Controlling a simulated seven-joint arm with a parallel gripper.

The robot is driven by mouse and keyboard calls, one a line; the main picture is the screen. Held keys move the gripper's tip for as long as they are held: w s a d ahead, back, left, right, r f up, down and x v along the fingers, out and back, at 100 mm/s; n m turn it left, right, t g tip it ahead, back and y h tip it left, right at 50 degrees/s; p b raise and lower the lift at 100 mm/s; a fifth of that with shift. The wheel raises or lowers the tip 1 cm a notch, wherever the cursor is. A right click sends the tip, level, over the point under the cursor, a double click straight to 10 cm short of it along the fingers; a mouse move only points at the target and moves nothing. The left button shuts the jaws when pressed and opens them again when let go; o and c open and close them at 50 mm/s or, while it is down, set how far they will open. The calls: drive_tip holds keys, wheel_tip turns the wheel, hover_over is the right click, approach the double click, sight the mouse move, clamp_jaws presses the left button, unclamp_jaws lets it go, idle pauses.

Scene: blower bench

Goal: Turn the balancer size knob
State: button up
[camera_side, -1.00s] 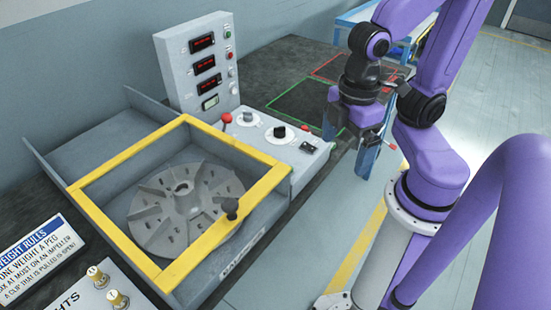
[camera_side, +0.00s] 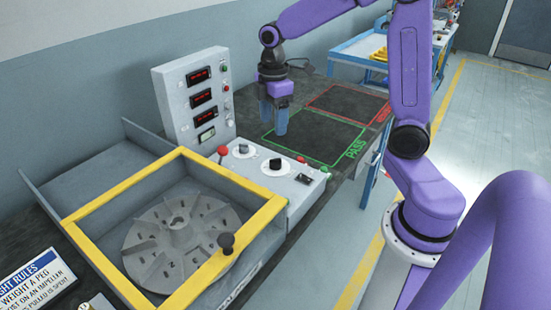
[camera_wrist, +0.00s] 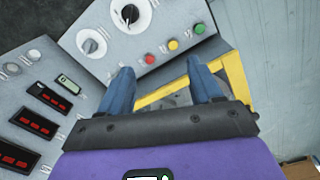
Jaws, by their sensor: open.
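The control panel (camera_side: 262,178) carries two knobs on round white dials. One is a pale grey knob (camera_side: 242,149); the other is a black knob (camera_side: 275,164). Their labels are too small to read, so I cannot tell which is the size knob. In the wrist view the grey knob (camera_wrist: 92,45) and the black knob (camera_wrist: 130,14) lie above and left of my fingers. My gripper (camera_side: 275,122) has blue fingers, which also show in the wrist view (camera_wrist: 159,67). It is open, empty and above the bench, just behind the panel, touching neither knob.
An upright display panel (camera_side: 195,105) stands left of the gripper. The yellow-framed guard (camera_side: 125,191) covers a grey impeller (camera_side: 180,238). The green-outlined PASS area (camera_side: 322,138) is bare.

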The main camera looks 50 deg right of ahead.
hover_over(276, 159)
wheel_tip(276, 159, down, 18)
drive_tip(key=shift+w+r, duration=0.1)
idle(0.6)
drive_tip(key=c, duration=1)
